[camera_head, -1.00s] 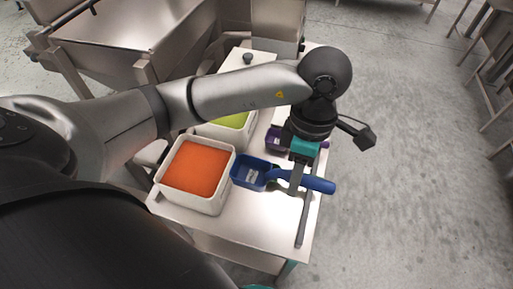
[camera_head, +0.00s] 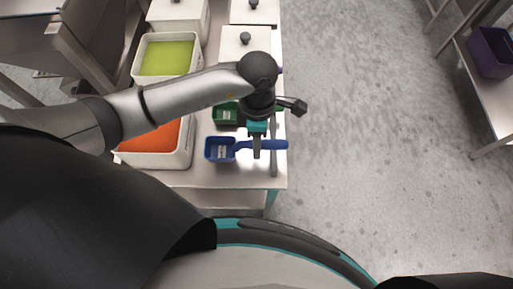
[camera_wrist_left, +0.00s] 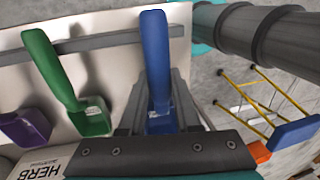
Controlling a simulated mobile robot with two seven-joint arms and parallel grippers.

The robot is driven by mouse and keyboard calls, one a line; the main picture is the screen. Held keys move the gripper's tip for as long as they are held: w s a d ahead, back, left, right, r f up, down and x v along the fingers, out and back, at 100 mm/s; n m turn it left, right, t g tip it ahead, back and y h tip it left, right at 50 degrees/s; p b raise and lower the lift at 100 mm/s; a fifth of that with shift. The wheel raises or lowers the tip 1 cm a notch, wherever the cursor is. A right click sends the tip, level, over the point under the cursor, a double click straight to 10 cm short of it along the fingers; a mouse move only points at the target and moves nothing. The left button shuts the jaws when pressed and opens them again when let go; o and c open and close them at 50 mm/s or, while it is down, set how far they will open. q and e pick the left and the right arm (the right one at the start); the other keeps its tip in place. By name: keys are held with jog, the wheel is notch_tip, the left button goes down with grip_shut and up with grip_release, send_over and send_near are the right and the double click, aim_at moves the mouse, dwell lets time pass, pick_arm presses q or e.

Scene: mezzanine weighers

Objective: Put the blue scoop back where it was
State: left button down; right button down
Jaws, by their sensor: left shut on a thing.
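The blue scoop (camera_head: 220,149) is at the front right end of the bench, its bowl to the left and its handle pointing right across the grey rail (camera_head: 274,163). My left gripper (camera_head: 257,147) is shut on its handle; the handle (camera_wrist_left: 155,55) also shows in the left wrist view, crossing the rail (camera_wrist_left: 105,41). I cannot tell whether the scoop touches the bench or rail. A green scoop (camera_head: 224,114) lies just behind it, partly hidden by my arm. The left wrist view shows the green scoop (camera_wrist_left: 55,75) beside a purple scoop (camera_wrist_left: 22,130). My right gripper is out of view.
An orange-filled bin (camera_head: 182,150) stands left of the blue scoop, with a green-filled bin (camera_head: 166,57) behind. White lidded bins (camera_head: 244,42) stand further back. Bare floor (camera_head: 370,150) lies right of the bench. A purple bin (camera_head: 490,52) sits on a table at far right.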

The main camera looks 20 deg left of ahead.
pick_arm(q)
jog(key=shift+f, duration=2.05)
jog(key=shift+b, duration=0.3)
jog(key=shift+f, duration=0.15)
jog(key=c, duration=0.6)
grip_release()
jog(key=r, duration=0.4)
jog(key=w+r, duration=0.1)
jog(key=r, duration=0.3)
jog(key=w+r+p, duration=0.1)
jog(key=r, duration=0.3)
jog(key=shift+w+a+r, duration=0.1)
jog(key=shift+a, duration=0.2)
